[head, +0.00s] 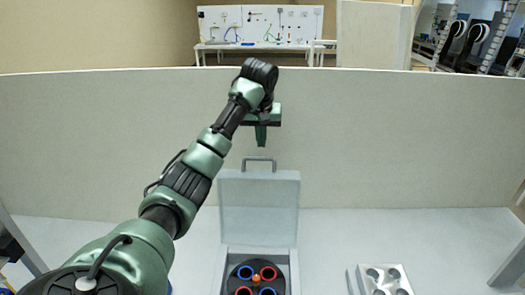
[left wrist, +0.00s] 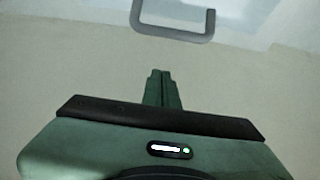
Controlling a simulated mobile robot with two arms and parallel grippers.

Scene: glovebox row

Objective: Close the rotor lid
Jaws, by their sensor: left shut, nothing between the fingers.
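The rotor lid (head: 259,208) is a pale grey panel standing upright, open, at the back of its box (head: 219,272). A grey handle (head: 259,160) sits on the lid's top edge; it also shows at the top of the left wrist view (left wrist: 172,37). Inside the box is a dark rotor (head: 256,279) with red and blue rings and an orange centre knob. My left gripper (head: 261,143) is shut and empty, pointing down just above the handle and apart from it. Its closed fingers also show in the left wrist view (left wrist: 160,75). My right gripper is not in view.
A metal block with round holes (head: 385,279) stands on the work surface to the right of the box, with a thin rod-like item (head: 350,281) beside it. A beige wall (head: 400,140) rises behind the lid. The surface (head: 335,240) between lid and block is clear.

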